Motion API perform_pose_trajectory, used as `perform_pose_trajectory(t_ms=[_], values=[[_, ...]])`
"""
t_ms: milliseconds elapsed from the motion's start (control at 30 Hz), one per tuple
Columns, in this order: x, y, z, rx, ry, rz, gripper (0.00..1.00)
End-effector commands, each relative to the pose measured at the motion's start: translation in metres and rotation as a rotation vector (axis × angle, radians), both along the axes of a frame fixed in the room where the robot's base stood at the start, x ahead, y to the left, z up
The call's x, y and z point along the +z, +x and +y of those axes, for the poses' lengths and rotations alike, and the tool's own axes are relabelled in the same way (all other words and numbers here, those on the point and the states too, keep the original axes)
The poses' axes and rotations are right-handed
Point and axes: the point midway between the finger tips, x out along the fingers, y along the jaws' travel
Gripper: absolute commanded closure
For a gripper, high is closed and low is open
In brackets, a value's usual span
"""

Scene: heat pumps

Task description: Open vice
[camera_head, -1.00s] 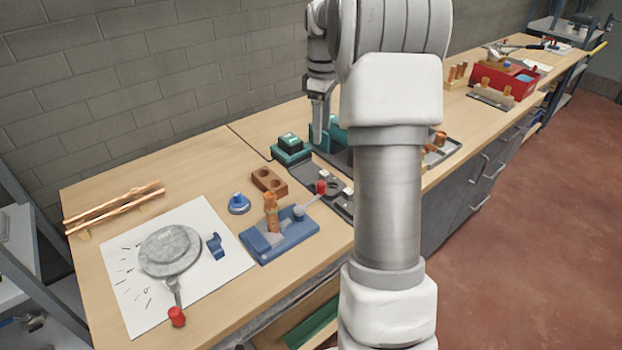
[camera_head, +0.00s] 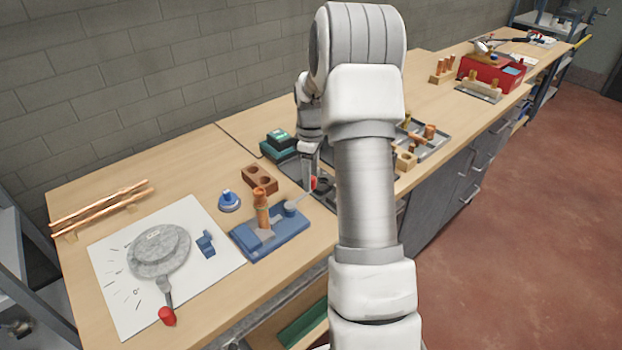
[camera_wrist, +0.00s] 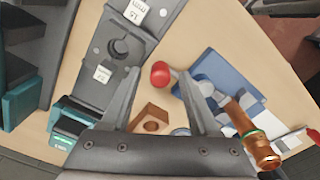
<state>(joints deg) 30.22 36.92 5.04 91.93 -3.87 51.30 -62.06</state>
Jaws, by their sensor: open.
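The blue vice (camera_head: 268,238) stands on the bench and holds an upright copper fitting (camera_head: 262,208) in its jaws. Its grey lever slants up to a red knob (camera_head: 313,183). My gripper (camera_head: 308,178) is just at the knob, pointing down. In the wrist view the open fingers (camera_wrist: 158,73) have the red knob (camera_wrist: 160,74) between their tips in the picture; I cannot tell whether they touch it. The vice (camera_wrist: 222,85) and copper fitting (camera_wrist: 252,133) lie to the right there. My arm hides part of the bench beyond the knob in the head view.
A brown block with holes (camera_head: 260,178) and a blue round piece (camera_head: 229,201) stand near the vice. A teal-and-black device (camera_head: 279,145) is behind the gripper. White paper (camera_head: 120,308) with a grey disc tool (camera_head: 158,252) lies left. Dark grey plates (camera_wrist: 112,50) are beside the fingers.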

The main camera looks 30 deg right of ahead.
Motion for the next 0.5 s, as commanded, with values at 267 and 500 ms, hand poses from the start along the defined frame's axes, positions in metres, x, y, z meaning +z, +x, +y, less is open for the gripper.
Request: perform_pose_trajectory(t_ms=[267,500], values=[[-0.0115,-0.0003,0.0,0.0,0.0,0.0,0.39],[-0.0111,-0.0002,0.0,-0.001,0.0,0.0,0.53]])
